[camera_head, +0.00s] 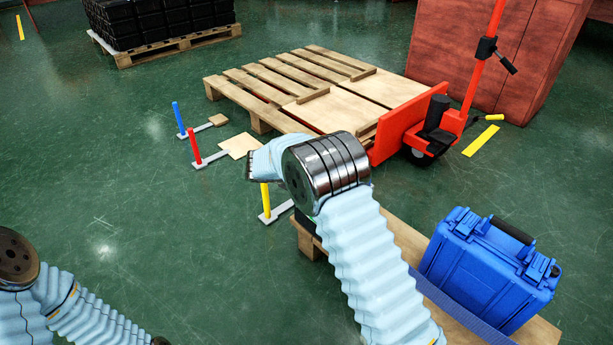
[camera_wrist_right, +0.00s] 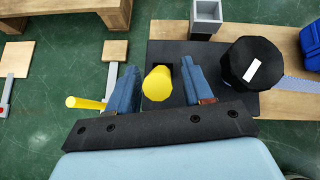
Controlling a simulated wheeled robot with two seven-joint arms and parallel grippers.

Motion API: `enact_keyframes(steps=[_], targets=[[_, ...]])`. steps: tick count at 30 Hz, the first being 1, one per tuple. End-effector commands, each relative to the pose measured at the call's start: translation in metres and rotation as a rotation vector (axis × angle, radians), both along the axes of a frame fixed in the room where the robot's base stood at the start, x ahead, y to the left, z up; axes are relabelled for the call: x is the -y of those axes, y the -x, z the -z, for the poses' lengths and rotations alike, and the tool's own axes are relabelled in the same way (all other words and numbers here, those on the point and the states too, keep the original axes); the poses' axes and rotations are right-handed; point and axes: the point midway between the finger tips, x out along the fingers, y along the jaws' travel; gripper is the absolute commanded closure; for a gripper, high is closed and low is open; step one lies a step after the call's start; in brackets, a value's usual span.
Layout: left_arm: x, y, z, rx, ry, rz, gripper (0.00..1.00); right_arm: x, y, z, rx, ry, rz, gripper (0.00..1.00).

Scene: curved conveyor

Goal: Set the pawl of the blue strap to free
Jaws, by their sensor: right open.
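The blue strap (camera_head: 468,318) runs beside the blue case in the head view; a toothed grey-blue band (camera_wrist_right: 298,84) leaves a black round drum (camera_wrist_right: 252,63) with a white mark in the wrist view. A yellow rounded knob (camera_wrist_right: 158,83) stands over the black plate (camera_wrist_right: 238,103) beside the drum; whether it belongs to the pawl I cannot tell. My right gripper (camera_wrist_right: 160,78) is open, with one blue finger on each side of the knob and small gaps between. In the head view my right arm hides the knob and drum. My left gripper is out of view.
A blue case (camera_head: 490,265) stands on the wooden board at right. Blue (camera_head: 179,117), red (camera_head: 194,145) and yellow (camera_head: 265,197) posts stand on the floor. A grey square tube (camera_wrist_right: 206,18) stands behind the knob. A pallet (camera_head: 255,112) and red pallet jack (camera_head: 435,125) are beyond.

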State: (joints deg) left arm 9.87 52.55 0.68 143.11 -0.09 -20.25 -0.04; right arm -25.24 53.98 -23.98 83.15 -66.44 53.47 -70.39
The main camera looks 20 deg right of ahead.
Motion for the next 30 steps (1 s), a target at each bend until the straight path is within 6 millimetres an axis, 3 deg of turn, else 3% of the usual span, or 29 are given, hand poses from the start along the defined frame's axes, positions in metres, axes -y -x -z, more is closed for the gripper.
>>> enact_keyframes(steps=[7, 21, 30], targets=[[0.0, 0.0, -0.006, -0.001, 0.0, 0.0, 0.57, -0.013, 0.006, -0.015, 0.002, -0.001, -0.001, 0.49], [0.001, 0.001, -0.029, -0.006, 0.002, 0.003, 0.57, -0.083, 0.044, -0.08, 0.002, 0.0, -0.002, 0.49], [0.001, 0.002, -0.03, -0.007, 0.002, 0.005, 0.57, -0.094, 0.05, -0.088, -0.001, -0.001, 0.0, 0.49]])
